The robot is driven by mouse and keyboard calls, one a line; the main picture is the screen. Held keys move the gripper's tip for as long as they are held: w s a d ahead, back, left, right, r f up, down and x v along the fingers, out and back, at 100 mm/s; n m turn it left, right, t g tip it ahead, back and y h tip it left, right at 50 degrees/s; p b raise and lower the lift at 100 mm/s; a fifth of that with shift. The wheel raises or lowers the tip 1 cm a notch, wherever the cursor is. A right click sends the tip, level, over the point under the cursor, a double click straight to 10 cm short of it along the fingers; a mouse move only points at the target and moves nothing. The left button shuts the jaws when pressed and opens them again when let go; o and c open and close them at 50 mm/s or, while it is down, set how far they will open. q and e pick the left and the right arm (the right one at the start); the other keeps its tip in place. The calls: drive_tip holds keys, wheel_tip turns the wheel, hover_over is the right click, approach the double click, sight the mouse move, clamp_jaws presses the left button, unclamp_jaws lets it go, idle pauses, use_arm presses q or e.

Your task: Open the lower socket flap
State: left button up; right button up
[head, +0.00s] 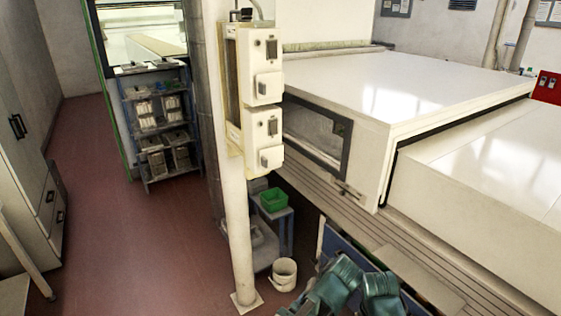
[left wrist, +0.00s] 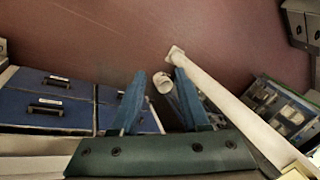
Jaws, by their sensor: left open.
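Two cream socket boxes hang one above the other on a pale post (head: 236,235). The lower socket box (head: 262,128) has a small protruding flap (head: 271,157) on its lower front, which looks closed. The upper box (head: 262,50) has a similar flap (head: 269,85). In the left wrist view my left gripper (left wrist: 158,82) has its two blue fingers spread, with nothing between them. The post (left wrist: 225,98) runs past on its right; a pale box edge shows at the lower right corner. Teal parts of my arm show low in the head view, well below the boxes. My right gripper is not visible.
A large white machine housing (head: 430,85) stands right of the post. A white bucket (head: 284,274) and a small cart with a green bin (head: 273,200) are near the post's base. A loaded rack (head: 160,125) stands behind. The red floor (head: 115,225) at left is clear.

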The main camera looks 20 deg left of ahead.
use_arm(q)
drive_tip(key=w+a+r+n+t+y+p, duration=0.2)
drive_tip(key=w+r, duration=0.3)
drive_tip(key=r, duration=0.4)
drive_tip(key=w+a+r+n+t+y+p, duration=0.1)
drive_tip(key=w+a+r+n+t+y, duration=0.3)
drive_tip(key=r, duration=0.5)
drive_tip(key=w+a+r+n+t+y+p, duration=0.2)
drive_tip(key=w+r, duration=0.4)
drive_tip(key=r, duration=0.3)
drive_tip(key=a+n+t+y, duration=0.1)
drive_tip(key=n+y, duration=0.1)
drive_tip(key=shift+a+n+p, duration=0.3)
drive_tip(key=shift+a+n, duration=0.05)
drive_tip(key=shift+n, duration=0.05)
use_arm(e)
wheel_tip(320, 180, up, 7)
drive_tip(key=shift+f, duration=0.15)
use_arm(q)
drive_tip(key=shift+w, duration=0.15)
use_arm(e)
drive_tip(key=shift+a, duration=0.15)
